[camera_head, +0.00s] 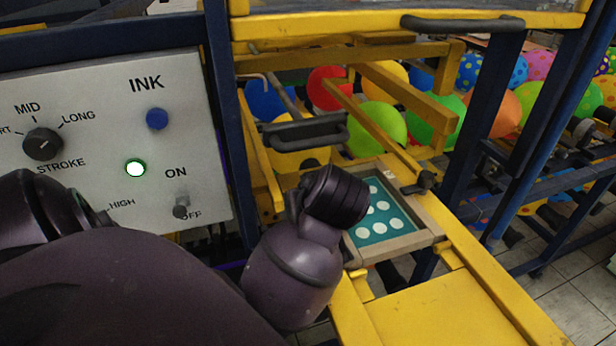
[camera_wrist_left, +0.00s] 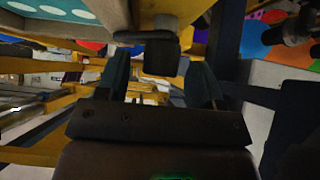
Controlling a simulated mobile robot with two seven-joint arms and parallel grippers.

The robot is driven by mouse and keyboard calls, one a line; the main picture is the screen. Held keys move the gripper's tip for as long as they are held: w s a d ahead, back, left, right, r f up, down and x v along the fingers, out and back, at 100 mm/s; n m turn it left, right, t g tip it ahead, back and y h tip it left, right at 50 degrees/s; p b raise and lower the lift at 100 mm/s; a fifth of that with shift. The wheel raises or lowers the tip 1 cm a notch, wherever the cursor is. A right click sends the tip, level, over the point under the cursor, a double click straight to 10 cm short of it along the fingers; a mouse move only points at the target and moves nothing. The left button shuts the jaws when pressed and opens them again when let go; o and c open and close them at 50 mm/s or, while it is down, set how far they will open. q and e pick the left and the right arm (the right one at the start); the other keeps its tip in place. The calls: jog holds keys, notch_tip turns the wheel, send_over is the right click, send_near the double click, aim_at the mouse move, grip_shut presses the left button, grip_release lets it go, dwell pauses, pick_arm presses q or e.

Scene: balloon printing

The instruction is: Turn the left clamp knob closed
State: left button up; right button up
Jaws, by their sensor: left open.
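My left arm reaches in from the left in the head view, and its wrist covers the near-left part of the screen frame. The left gripper (camera_wrist_left: 159,72) shows in the left wrist view, with its two dark fingers apart. A dark knob (camera_wrist_left: 160,56), which looks like the left clamp knob, sits between the fingertips, with a gap on at least the right side. I cannot tell whether either finger touches it. In the head view this knob and the fingers are hidden behind my wrist. The teal screen (camera_head: 398,222) with white dots lies in its frame (camera_head: 427,241). Another dark clamp knob (camera_head: 426,179) is at the frame's right side. My right gripper is not in view.
A grey control panel (camera_head: 90,115) with a stroke dial (camera_head: 43,144) and a lit green lamp (camera_head: 135,168) stands at the left. A yellow machine frame (camera_head: 440,310) and blue posts surround the screen. Balloons (camera_head: 377,128) lie behind.

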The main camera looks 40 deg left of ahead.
pick_arm(q)
jog(key=shift+f, duration=0.1)
dwell(0.3)
jog(key=c, duration=0.9)
jog(key=shift+s+a+m+t+h, duration=0.1)
jog(key=shift+m+t+h, duration=0.5)
jog(key=shift+m, duration=0.45)
jog(key=shift+a+m+t+h, duration=0.1)
jog(key=shift+m+t+h, duration=0.3)
jog(key=shift+m+t, duration=0.5)
jog(key=shift+d, duration=0.1)
jog(key=o, duration=0.9)
